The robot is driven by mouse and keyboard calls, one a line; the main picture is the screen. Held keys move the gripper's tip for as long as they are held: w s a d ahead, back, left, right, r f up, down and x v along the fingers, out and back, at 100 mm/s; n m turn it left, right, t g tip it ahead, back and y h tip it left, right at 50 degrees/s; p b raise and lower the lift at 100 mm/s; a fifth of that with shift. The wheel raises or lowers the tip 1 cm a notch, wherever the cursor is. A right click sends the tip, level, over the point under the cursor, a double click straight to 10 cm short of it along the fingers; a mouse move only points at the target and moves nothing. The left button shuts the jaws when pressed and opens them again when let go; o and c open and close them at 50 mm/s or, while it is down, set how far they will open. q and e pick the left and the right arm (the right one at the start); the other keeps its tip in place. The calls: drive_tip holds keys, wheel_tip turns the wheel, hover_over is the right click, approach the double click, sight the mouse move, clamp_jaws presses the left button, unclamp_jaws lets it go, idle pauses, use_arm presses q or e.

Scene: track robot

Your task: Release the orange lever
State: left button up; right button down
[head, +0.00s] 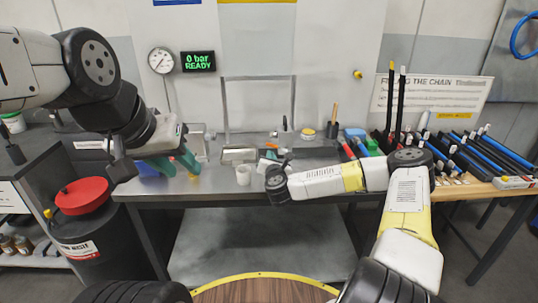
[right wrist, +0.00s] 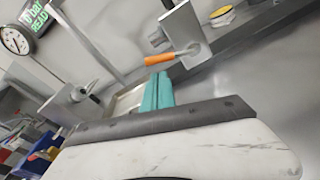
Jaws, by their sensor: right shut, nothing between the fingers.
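The orange lever (right wrist: 172,57) shows in the right wrist view, joined at its right end to a grey metal fixture (right wrist: 182,30) on the bench. My right gripper (right wrist: 158,80) has its teal fingers together with nothing between them. Its tips are just below the lever's free end in that view; I cannot tell whether they touch it. In the head view my right gripper (head: 270,154) is over the middle of the bench, partly behind its own wrist, and the lever is not clear there. My left gripper (head: 178,166) has its teal fingers apart and empty at the bench's left.
The metal bench (head: 225,185) holds a white cup (head: 243,175) and a pen holder (head: 333,130). Black and blue bars lie at the right. A red-lidded bin (head: 82,196) stands at the left. A wall display (head: 198,61) reads "0 bar READY" beside a round gauge (head: 161,61).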

sight(271, 144)
drive_tip(key=shift+w+a+f, duration=0.1)
drive_tip(key=shift+w+f, duration=0.05)
drive_tip(key=shift+w, duration=0.9)
drive_tip(key=shift+w+f, duration=0.15)
drive_tip(key=shift+w, duration=0.85)
drive_tip(key=shift+r+m, duration=0.35)
drive_tip(key=shift+m, duration=0.25)
drive_tip(key=r+m, duration=0.1)
drive_tip(key=m, duration=0.2)
drive_tip(key=shift+d+r+y, duration=0.3)
drive_tip(key=shift+d+r, duration=1.9)
drive_tip(key=shift+d, duration=0.4)
